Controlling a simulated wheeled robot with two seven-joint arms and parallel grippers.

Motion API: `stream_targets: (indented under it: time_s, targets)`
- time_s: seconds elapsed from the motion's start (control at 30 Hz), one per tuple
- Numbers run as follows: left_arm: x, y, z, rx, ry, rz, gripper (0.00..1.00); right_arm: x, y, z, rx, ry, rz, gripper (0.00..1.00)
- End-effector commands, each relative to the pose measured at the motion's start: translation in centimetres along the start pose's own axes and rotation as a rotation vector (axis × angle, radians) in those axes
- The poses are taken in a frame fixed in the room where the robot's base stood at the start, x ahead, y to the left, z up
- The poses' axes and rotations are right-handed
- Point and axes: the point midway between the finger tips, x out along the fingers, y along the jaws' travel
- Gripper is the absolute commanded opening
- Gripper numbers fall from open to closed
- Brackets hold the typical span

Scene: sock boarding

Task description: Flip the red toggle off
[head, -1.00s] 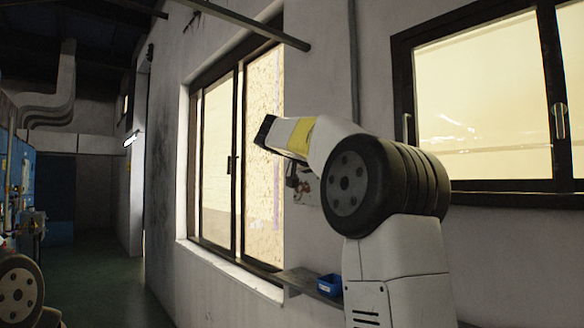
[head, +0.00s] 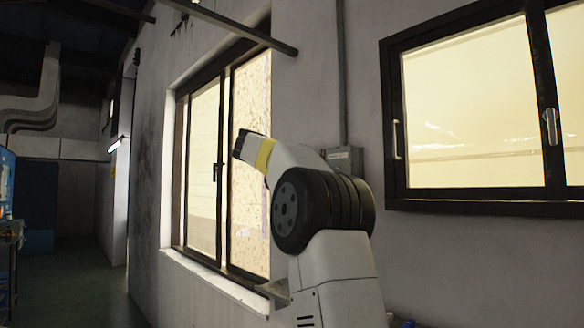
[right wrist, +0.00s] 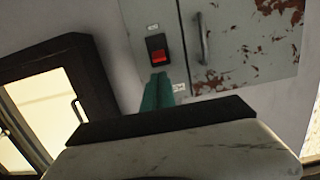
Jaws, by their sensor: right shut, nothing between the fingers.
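The red toggle (right wrist: 157,58) sits in a black switch housing on a grey panel (right wrist: 180,25) in the right wrist view. Its lower part shows bright red. My right gripper (right wrist: 158,78) has green fingers that are shut and empty. Their tips show just below the toggle in the picture; I cannot tell whether they touch it. In the head view my raised right arm hides the gripper and the toggle. My left gripper is in neither view.
The panel has a handle (right wrist: 202,38) right of the toggle and rusty patches. A dark-framed window (right wrist: 88,70) is to the left. In the head view a grey wall box (head: 345,157) shows partly behind my right arm, between two windows.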

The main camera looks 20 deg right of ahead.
Motion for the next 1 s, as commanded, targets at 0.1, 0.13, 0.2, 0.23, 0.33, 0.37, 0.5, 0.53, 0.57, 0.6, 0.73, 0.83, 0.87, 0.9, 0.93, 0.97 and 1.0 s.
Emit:
stream_targets:
  time_s: [0.1, 0.13, 0.2, 0.23, 0.33, 0.37, 0.5, 0.53, 0.57, 0.6, 0.73, 0.83, 0.87, 0.9, 0.93, 0.97, 1.0]
  targets:
    - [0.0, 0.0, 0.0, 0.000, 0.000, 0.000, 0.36, 2.4, 0.1, 0.0, -0.001, 0.000, 0.004, 0.00]
    - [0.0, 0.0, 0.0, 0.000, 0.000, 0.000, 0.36, 2.8, 0.1, 0.0, 0.000, 0.001, 0.002, 0.00]
    - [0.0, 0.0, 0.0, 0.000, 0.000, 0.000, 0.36, 3.8, 0.1, 0.0, 0.000, 0.000, 0.003, 0.00]
    - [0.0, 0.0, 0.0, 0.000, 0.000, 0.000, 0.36, 4.1, 0.0, 0.1, 0.000, 0.000, 0.001, 0.00]
    - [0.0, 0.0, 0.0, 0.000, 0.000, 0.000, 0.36, 5.0, 0.0, 0.0, 0.000, 0.000, 0.001, 0.00]
    - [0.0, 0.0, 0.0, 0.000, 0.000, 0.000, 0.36, 5.1, 0.0, 0.0, 0.000, 0.000, 0.000, 0.00]
    - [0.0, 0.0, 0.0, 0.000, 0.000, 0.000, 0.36, 5.4, 0.0, 0.0, 0.000, 0.000, -0.001, 0.00]
    - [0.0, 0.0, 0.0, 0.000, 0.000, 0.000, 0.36, 5.4, 0.0, 0.0, 0.000, 0.000, -0.001, 0.00]
    - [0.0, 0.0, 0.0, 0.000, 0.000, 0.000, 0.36, 5.4, 0.0, 0.0, -0.001, 0.000, -0.001, 0.00]
    - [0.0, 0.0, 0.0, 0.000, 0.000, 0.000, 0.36, 5.4, 0.0, 0.0, -0.001, 0.000, -0.001, 0.00]
    - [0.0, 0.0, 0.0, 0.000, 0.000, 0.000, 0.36, 5.4, 0.0, 0.0, -0.001, 0.000, -0.001, 0.00]
    - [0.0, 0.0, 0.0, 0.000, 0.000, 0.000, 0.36, 5.4, 0.0, 0.0, 0.000, 0.003, -0.001, 0.00]
    - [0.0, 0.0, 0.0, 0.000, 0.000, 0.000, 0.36, 5.4, 0.0, 0.0, 0.000, 0.006, -0.001, 0.00]
    - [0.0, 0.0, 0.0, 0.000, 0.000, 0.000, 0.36, 5.3, 0.0, 0.1, -0.001, 0.010, -0.002, 0.00]
    - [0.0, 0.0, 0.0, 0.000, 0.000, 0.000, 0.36, 5.3, 0.0, 0.1, -0.002, 0.016, -0.002, 0.00]
    - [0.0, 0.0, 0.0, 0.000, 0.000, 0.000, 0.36, 5.3, -0.1, 0.1, -0.003, 0.023, -0.002, 0.00]
    - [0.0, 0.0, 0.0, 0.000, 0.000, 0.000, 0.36, 5.2, -0.1, 0.2, -0.003, 0.032, -0.002, 0.00]
